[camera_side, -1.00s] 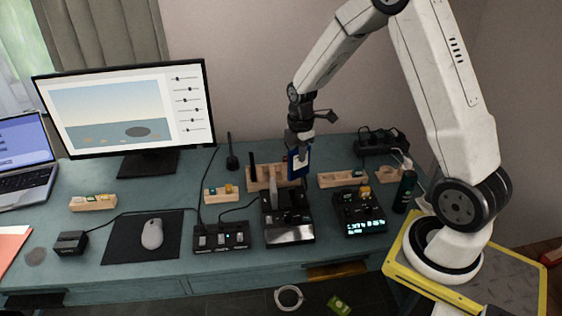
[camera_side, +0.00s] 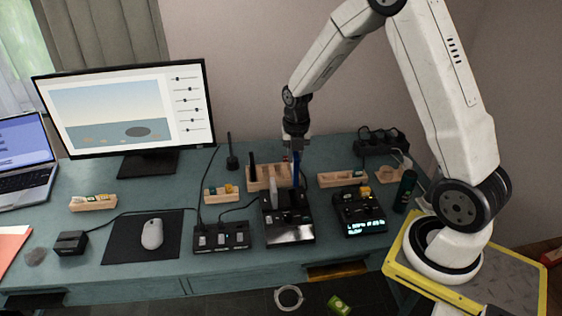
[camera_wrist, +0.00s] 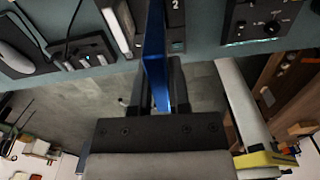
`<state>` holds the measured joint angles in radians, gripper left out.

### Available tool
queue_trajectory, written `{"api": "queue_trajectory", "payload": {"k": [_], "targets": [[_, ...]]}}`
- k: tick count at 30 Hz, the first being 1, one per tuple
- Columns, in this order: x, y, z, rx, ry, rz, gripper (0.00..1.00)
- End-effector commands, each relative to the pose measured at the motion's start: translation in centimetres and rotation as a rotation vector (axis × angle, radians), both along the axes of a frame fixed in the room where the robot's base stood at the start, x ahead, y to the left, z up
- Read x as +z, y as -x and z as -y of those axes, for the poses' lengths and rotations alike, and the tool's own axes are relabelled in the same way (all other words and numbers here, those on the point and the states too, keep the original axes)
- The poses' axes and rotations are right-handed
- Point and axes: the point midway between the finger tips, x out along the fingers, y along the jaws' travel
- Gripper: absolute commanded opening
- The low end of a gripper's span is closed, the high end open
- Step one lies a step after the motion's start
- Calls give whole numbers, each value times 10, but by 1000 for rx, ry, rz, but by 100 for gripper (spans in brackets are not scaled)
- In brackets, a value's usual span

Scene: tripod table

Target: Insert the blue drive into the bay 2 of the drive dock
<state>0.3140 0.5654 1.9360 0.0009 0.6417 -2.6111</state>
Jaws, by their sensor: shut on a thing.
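The blue drive (camera_side: 297,168) is held upright, edge-on to the side camera, between the fingers of my gripper (camera_side: 296,150). In the wrist view the blue drive (camera_wrist: 155,55) rises from between the shut fingers (camera_wrist: 158,85) toward the dock. The drive dock (camera_side: 289,230) is a black box with a glossy front, below the drive. A silver-grey drive (camera_side: 273,192) stands in its left part. The label "2" on the dock (camera_wrist: 176,14) shows just right of the blue drive in the wrist view. Whether the drive's lower edge touches the dock cannot be told.
A wooden rack (camera_side: 262,178) with a black drive stands behind the dock. A switch box (camera_side: 222,237) is to its left, and a black device with a lit display (camera_side: 360,214) to its right. A mouse (camera_side: 152,234) lies on a dark mat farther left.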

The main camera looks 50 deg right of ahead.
Motion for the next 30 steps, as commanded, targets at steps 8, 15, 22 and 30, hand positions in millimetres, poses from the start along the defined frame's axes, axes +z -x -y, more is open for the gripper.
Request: {"api": "queue_trajectory", "payload": {"k": [8,15,22,30], "targets": [[0,0,-1,63,0,0,0],[0,0,-1,62,1,1,0],[-3,0,-1,61,0,0,0],[-15,0,-1,61,-1,-1,0]]}}
